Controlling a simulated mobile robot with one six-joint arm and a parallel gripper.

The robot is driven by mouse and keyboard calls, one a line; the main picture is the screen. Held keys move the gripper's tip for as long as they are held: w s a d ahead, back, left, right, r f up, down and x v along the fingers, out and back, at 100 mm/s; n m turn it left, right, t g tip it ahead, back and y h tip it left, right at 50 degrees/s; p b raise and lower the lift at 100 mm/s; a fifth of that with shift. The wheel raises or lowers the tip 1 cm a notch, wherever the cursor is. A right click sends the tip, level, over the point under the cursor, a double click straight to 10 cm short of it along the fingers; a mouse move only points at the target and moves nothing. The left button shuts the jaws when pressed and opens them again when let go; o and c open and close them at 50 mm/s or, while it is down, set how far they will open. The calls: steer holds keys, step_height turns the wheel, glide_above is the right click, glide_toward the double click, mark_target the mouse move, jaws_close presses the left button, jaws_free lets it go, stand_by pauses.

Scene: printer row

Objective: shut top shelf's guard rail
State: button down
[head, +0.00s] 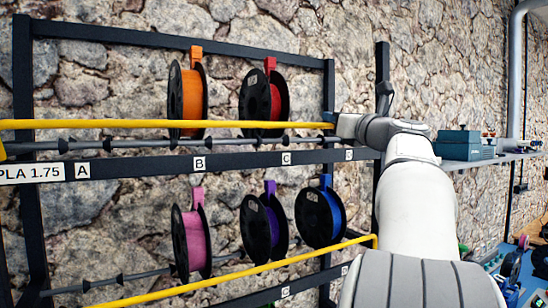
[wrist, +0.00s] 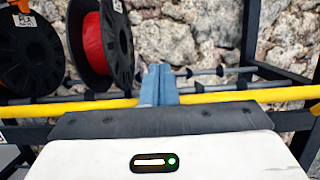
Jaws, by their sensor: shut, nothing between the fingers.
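The top shelf's guard rail (head: 100,124) is a yellow bar running nearly level across the front of the upper spools. My gripper (head: 331,119) is at the rail's right end in the head view. In the wrist view the rail (wrist: 240,96) runs across the picture on both sides of my gripper (wrist: 158,72). The blue-grey fingers are shut together with nothing between them, and they overlap the rail. I cannot tell whether they touch it. The fingers and palm hide a middle stretch of the rail. Whether its end is latched does not show.
An orange spool (head: 191,95) and a red spool (head: 275,98) hang on the upper rod. Pink (head: 194,240), purple (head: 272,225) and blue (head: 331,215) spools hang below, behind a slanting yellow rail (head: 262,268). A dark rack post (head: 381,75) stands near my arm.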

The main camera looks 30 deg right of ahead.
steer(key=shift+x, duration=1.1)
steer(key=s+b, duration=0.1)
steer(key=s, duration=0.8)
steer(key=shift+d+b, duration=0.2)
steer(key=shift+b, duration=0.1)
stand_by(0.4)
stand_by(0.5)
